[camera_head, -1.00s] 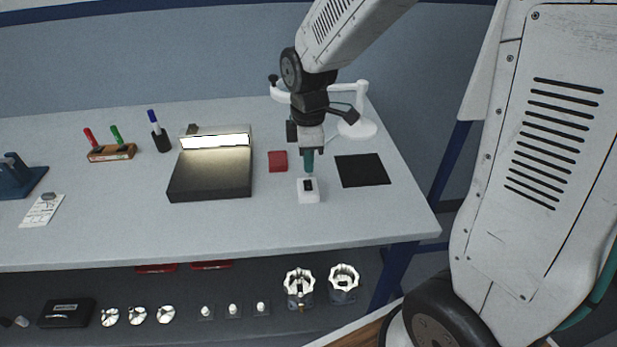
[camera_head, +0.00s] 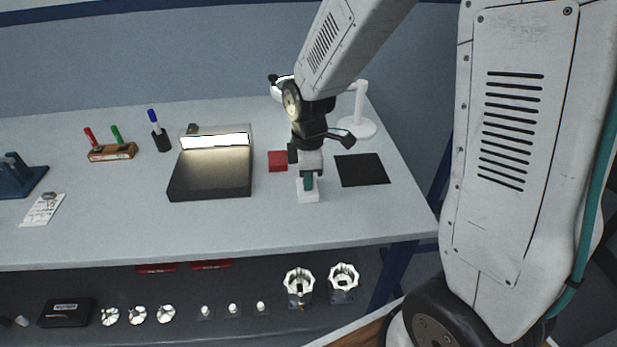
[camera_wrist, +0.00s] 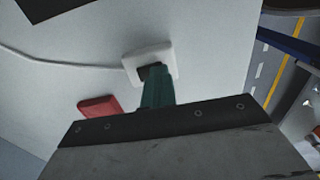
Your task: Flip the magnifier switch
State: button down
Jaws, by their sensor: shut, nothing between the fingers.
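The magnifier switch is a white box (camera_head: 308,195) with a dark rocker, near the table's front right. In the wrist view the white box (camera_wrist: 166,53) shows with a cable running left from it, and its dark rocker (camera_wrist: 146,73) is partly covered by my fingers. My gripper (camera_head: 308,186) is shut and empty, pointing down with its teal fingertips at the switch. In the wrist view the fingertips (camera_wrist: 152,72) overlap the rocker; I cannot tell whether they touch it. The white magnifier lamp (camera_head: 358,124) stands behind, its head partly hidden by my arm.
A red block (camera_head: 278,161) sits just left of my gripper, and a black mat (camera_head: 362,170) lies to its right. A lit box (camera_head: 210,180) stands further left. The table front (camera_head: 200,240) is clear.

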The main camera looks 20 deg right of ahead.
jog(key=shift+w+d+r, duration=0.2)
jog(key=shift+w, duration=0.5)
notch_tip(320, 180, up, 14)
jog(key=w, duration=0.2)
jog(key=shift+w+d+f, duration=0.15)
jog(key=shift+w+d, duration=0.25)
jog(key=shift+d, duration=0.05)
dwell(0.4)
